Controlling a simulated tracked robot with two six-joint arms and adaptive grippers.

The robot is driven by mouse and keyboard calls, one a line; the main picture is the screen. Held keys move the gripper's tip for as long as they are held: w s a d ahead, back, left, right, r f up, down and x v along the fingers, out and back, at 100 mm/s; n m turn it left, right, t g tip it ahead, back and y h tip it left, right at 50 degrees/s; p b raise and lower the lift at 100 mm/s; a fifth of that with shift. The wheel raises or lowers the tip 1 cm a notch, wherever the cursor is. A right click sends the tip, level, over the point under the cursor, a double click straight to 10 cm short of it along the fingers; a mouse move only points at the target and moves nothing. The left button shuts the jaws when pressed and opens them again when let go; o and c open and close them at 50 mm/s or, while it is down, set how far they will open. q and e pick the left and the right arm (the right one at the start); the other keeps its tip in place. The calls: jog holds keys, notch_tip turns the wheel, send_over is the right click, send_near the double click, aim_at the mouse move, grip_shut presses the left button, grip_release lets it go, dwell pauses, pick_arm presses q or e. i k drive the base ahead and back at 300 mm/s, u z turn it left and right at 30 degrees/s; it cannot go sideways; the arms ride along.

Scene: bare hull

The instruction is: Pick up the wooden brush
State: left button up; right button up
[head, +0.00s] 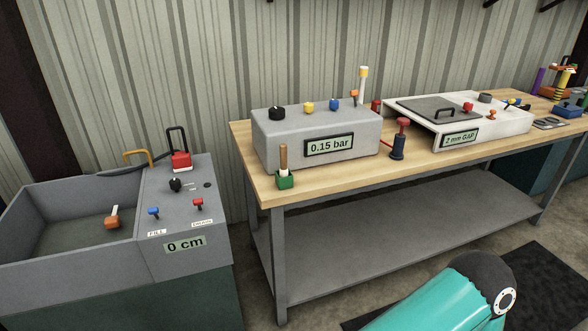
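What looks like the wooden brush (283,158) stands upright at the front left corner of the workbench. Its brown wooden handle points up and a pale part shows below it. Its lower end is hidden in a small green holder (285,181). Neither of my grippers is in view. Only a teal and black link of my own arm shows at the bottom right, well apart from the brush.
A grey box reading 0.15 bar (275,143) stands just behind the brush. The wooden workbench (410,163) also bears a dark blue and red pump-like tool (398,145) and a white unit (510,123). A grey sink (60,262) stands left.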

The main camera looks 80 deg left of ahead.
aim_at(284, 171)
jog(key=z, duration=0.5)
jog(key=i, duration=0.2)
jog(key=u, duration=2.9)
jog(key=i, duration=0.1)
jog(key=u, duration=0.95)
jog(key=k, duration=0.5)
jog(key=u, duration=0.3)
jog(key=i, duration=1.7)
jog(key=z, duration=0.35)
